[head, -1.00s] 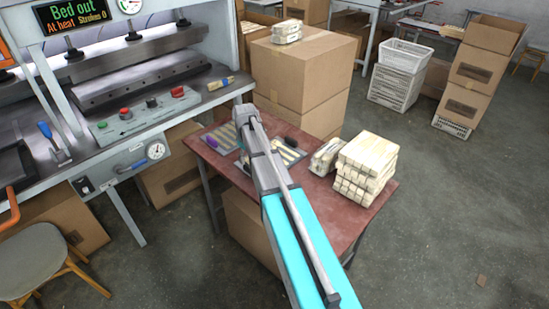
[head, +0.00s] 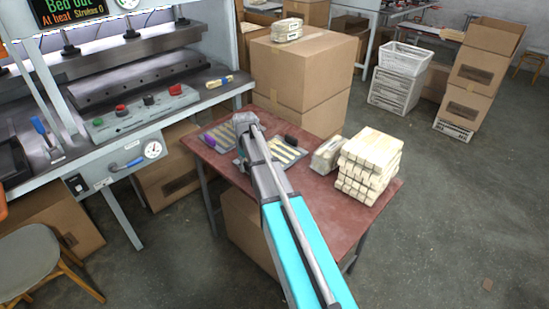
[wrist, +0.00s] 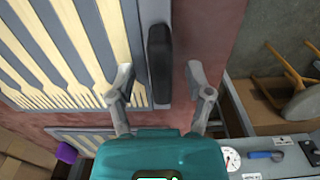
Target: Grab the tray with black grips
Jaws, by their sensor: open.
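The tray with black grips (wrist: 100,50) is a grey plate holding pale wooden cutlery blanks in rows. It lies on the red-brown table and also shows in the head view (head: 287,155), partly behind my arm. One black grip (wrist: 159,60) stands at its edge in the wrist view. My gripper (wrist: 160,76) is open, with one finger on each side of this grip. The grip is between the fingers, with a visible gap on the right side; contact on the left cannot be told. A second black grip (head: 293,141) shows in the head view.
A similar tray with a purple grip (wrist: 66,153) lies beside it on the table (head: 300,205). Stacked pale bundles (head: 368,165) stand at the table's right. The press (head: 140,80) is at left, and cardboard boxes (head: 300,75) stand behind the table.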

